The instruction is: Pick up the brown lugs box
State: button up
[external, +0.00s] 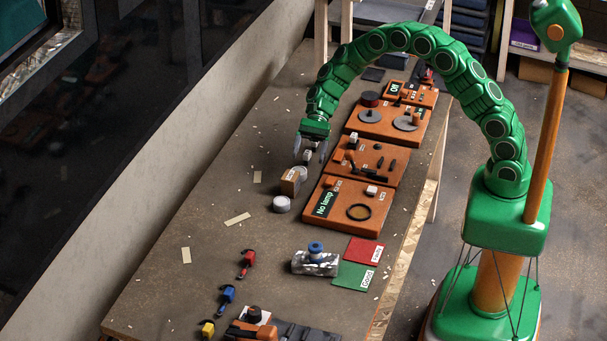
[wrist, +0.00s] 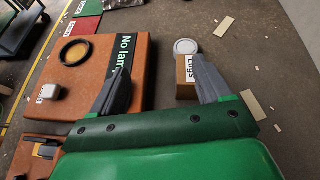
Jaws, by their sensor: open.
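The brown lugs box (external: 289,185) is a small upright box on the workbench, left of the orange panels. In the wrist view the box (wrist: 183,80) shows its "Lugs" label, partly hidden by the right finger. My gripper (external: 311,150) is above the bench, just behind the box in the external view. In the wrist view my gripper (wrist: 163,82) is open, with its fingers wide apart and nothing held between them. The box lies nearer the right finger. I cannot tell whether that finger touches it.
A white round tin (external: 281,204) stands close by the box. An orange "No lamp" panel (external: 322,222) lies to its right, with more orange panels behind. Red (external: 364,251) and green cards (external: 353,275) lie nearer the front. The bench left of the box is mostly clear.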

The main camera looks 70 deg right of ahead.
aim_at(294, 172)
jog(key=w+f, duration=0.1)
jog(key=w+f+m, duration=0.1)
jog(key=w+d+f+m+t, duration=0.1)
jog(key=w+f, duration=0.1)
jog(key=shift+y, duration=0.3)
jog(key=shift+x, duration=1.25)
jog(key=a+f, duration=0.2)
jog(key=a, duration=0.1)
jog(key=shift+w+a+f, duration=0.1)
jog(key=shift+f, duration=0.1)
jog(key=shift+a+f, duration=0.2)
jog(key=shift+a, duration=0.4)
jog(key=c, duration=1.1)
jog(key=shift+r, duration=0.1)
